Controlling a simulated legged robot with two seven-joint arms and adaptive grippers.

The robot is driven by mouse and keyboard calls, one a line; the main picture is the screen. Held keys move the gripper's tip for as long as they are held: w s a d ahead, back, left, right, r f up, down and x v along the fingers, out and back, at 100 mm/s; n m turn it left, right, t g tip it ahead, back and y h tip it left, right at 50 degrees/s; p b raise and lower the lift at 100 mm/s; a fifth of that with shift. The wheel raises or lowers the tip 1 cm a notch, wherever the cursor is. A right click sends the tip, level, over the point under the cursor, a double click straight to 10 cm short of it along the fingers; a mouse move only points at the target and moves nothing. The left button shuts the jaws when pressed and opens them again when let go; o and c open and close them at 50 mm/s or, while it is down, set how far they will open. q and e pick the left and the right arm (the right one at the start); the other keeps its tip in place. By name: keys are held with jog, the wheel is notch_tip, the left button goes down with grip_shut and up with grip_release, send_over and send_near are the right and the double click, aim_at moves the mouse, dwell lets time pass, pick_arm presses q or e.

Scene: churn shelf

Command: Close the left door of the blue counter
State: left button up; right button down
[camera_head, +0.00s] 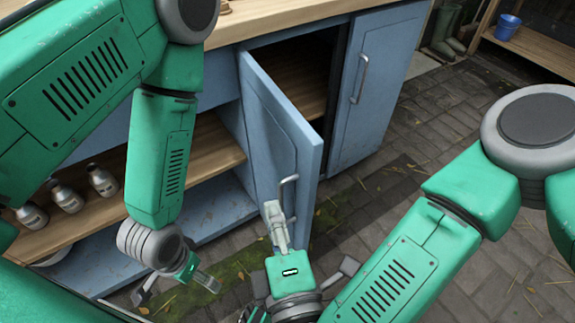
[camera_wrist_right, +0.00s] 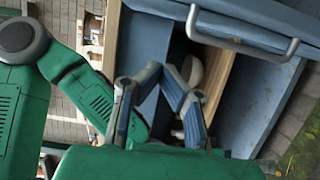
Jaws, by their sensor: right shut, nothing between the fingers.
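The blue counter (camera_head: 225,118) has a wooden top. Its left door (camera_head: 275,130) stands wide open, swung out towards me, with the dark interior and a wooden shelf showing behind it. The door's metal handle (camera_head: 288,190) is near its free edge. My right gripper (camera_head: 272,208) is shut and empty, its fingertips close to the handle; I cannot tell whether they touch. In the right wrist view the shut fingers (camera_wrist_right: 160,75) show below and left of the handle (camera_wrist_right: 240,40). My left gripper (camera_head: 207,282) is low at the left, its jaw state unclear.
The counter's right door (camera_head: 375,85) is closed. White bottles (camera_head: 66,197) stand on the open wooden shelf (camera_head: 205,150) at left. A blue bucket (camera_head: 508,27) sits on a wooden rack at the top right. The paved floor (camera_head: 385,180) is clear right of the door.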

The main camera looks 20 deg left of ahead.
aim_at(287, 165)
jog(key=shift+w+a+b, duration=0.2)
jog(key=shift+w+b, duration=0.45)
jog(key=shift+w, duration=0.95)
jog(key=shift+w+a+b, duration=0.2)
jog(key=shift+w+b, duration=0.45)
jog(key=shift+w, duration=0.95)
jog(key=shift+w+a+b, duration=0.2)
jog(key=shift+w+b, duration=0.45)
jog(key=shift+w, duration=0.95)
